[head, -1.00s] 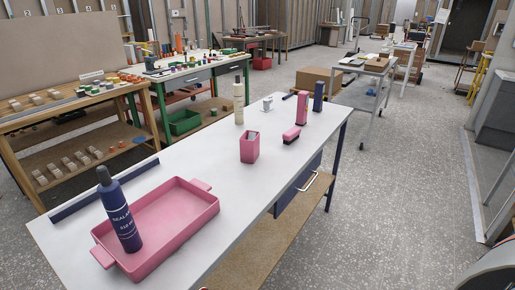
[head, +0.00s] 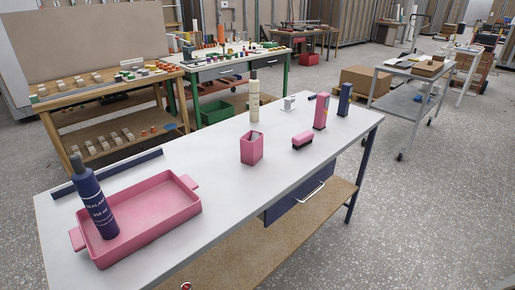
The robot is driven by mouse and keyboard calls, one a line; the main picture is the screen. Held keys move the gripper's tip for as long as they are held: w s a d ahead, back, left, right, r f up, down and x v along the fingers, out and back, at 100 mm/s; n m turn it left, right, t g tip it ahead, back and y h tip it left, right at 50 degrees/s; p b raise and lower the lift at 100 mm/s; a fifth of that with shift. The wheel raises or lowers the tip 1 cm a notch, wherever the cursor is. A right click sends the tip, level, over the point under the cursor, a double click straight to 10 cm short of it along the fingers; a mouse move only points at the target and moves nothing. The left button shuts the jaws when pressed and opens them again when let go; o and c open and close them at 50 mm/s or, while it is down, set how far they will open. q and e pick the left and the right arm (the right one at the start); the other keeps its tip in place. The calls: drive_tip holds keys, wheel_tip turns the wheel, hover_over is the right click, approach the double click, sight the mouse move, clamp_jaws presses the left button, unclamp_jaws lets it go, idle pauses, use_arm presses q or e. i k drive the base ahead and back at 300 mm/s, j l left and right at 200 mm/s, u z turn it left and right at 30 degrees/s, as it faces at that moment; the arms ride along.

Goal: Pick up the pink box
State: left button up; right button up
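A small open pink box (head: 251,149) stands upright near the middle of the white table (head: 215,190), with something greyish showing inside its top. A taller pink block-like item (head: 320,112) stands at the far right end, and a pink piece with a dark lower part (head: 302,141) lies between them. A pink tray with handles (head: 150,212) sits at the near left end, with a dark blue sealant bottle (head: 92,200) tilted in it.
A cream bottle (head: 254,103), a small grey-white item (head: 289,103) and a dark blue upright block (head: 344,99) stand towards the table's far end. A dark blue strip (head: 108,176) lies along the back edge. Floor right of the table is clear up to a grey cart (head: 410,100).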

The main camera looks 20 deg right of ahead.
sight(251, 152)
drive_tip(key=i+l+u, duration=0.15)
drive_tip(key=l+u, duration=0.2)
drive_tip(key=l, duration=1.1)
drive_tip(key=l+u, duration=0.35)
drive_tip(key=l, duration=1.05)
